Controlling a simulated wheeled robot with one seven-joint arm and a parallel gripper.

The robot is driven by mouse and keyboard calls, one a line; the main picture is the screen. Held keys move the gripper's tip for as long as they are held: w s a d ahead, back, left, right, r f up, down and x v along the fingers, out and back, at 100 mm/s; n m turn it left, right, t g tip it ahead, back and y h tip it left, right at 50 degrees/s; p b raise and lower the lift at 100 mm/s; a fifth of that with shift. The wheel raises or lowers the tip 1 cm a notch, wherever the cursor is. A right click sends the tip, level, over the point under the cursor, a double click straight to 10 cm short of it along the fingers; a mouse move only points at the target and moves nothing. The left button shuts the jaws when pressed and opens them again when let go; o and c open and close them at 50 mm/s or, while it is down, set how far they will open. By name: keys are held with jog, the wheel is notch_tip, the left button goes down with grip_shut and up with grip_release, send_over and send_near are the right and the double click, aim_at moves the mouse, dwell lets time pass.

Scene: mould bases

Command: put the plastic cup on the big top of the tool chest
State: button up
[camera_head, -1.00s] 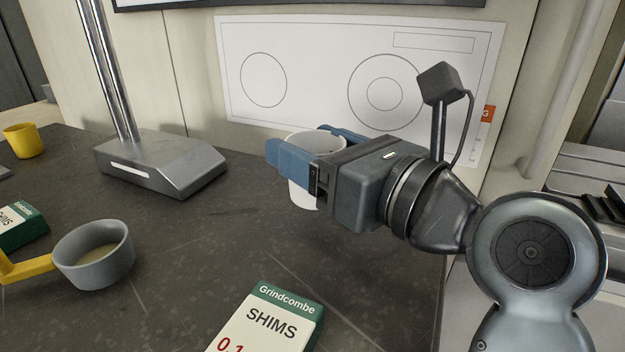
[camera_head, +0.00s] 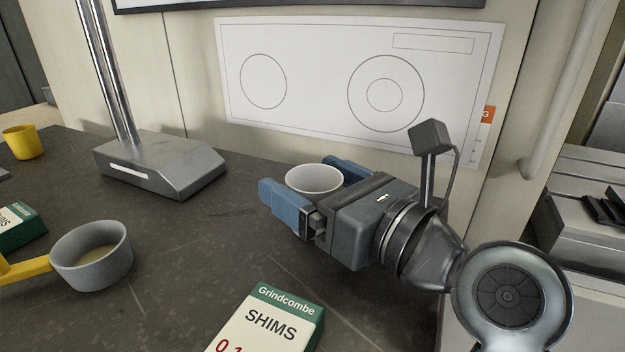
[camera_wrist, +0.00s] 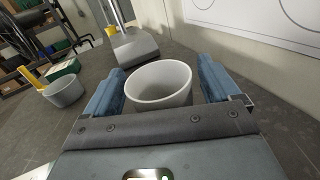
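The white plastic cup (camera_head: 314,177) stands upright between the two blue fingers of my gripper (camera_head: 306,188). Its rim is clear, and the near finger hides most of its body and its base. The wrist view shows the empty cup (camera_wrist: 160,90) between the fingers (camera_wrist: 160,85), with a narrow gap at the right finger and little or none at the left. The fingers look spread wider than the cup, so the gripper reads as open around it. I cannot tell for sure whether the base touches the dark worktop (camera_head: 200,270). The tool chest cannot be identified surely; grey metal shows at right (camera_head: 570,225).
A grey stand (camera_head: 160,165) with a chrome post is left of the cup. A grey ladle-like cup (camera_head: 92,255) with a yellow handle, a yellow cup (camera_head: 24,142) and green-white shims boxes (camera_head: 265,325) lie around. A drawing sheet (camera_head: 310,80) covers the wall behind.

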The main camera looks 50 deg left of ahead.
jog(key=shift+d+r, duration=0.1)
jog(key=shift+d, duration=0.15)
jog(key=d, duration=0.3)
jog(key=w+d, duration=0.1)
jog(key=d, duration=0.7)
jog(key=shift+w+d, duration=0.15)
jog(key=shift+d, duration=0.1)
